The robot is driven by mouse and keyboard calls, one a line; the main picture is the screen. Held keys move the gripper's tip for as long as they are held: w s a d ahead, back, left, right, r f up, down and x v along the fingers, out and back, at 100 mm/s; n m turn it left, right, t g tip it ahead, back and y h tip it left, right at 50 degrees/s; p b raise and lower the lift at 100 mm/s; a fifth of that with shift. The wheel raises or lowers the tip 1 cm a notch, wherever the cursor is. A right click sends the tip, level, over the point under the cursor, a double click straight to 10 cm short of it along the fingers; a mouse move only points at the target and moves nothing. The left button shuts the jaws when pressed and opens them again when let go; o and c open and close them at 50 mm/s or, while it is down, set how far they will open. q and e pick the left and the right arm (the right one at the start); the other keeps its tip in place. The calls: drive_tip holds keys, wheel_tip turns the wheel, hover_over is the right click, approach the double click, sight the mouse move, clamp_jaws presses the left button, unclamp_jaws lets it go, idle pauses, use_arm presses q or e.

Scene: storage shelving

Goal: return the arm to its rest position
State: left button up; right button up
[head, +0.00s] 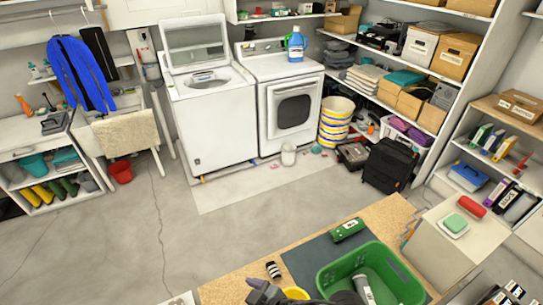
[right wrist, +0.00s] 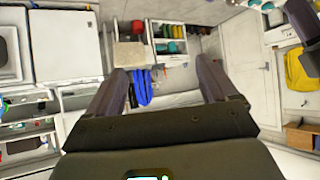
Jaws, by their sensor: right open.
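My right gripper (right wrist: 162,85) is open in the right wrist view. Its two dark fingers stand wide apart with nothing between them. The room shows upside down beyond them, with the blue jacket (right wrist: 140,92) in the gap in the picture, far off. In the head view a dark part of my own arm or gripper shows at the bottom edge, over the wooden table (head: 235,292). It is cut off by the frame, and I cannot tell which arm it belongs to. I do not clearly see my left gripper.
The table holds a green basket (head: 335,272) with a bottle inside, a dark mat (head: 310,258) and a green item (head: 348,230). A box-like stand (head: 452,250) is to its right. Washer (head: 210,120), dryer (head: 290,100) and shelves stand beyond. The middle floor is clear.

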drive_tip(key=s+d+r+m+t+h+p, duration=0.15)
drive_tip(key=d+m+t+h, duration=0.35)
drive_tip(key=d, duration=0.6)
drive_tip(key=s+d+f+m+g+h, duration=0.1)
drive_tip(key=s+d+f+m+g, duration=0.1)
drive_tip(key=s+d, duration=0.5)
drive_tip(key=s+d+f+m+g+h, duration=0.2)
drive_tip(key=s+d+f+g, duration=0.3)
drive_tip(key=d, duration=0.5)
drive_tip(key=shift+s+d+f+m+h+p, duration=0.2)
drive_tip(key=shift+s+d+m+h+p, duration=0.15)
drive_tip(key=shift+s, duration=0.8)
drive_tip(key=shift+a, duration=0.15)
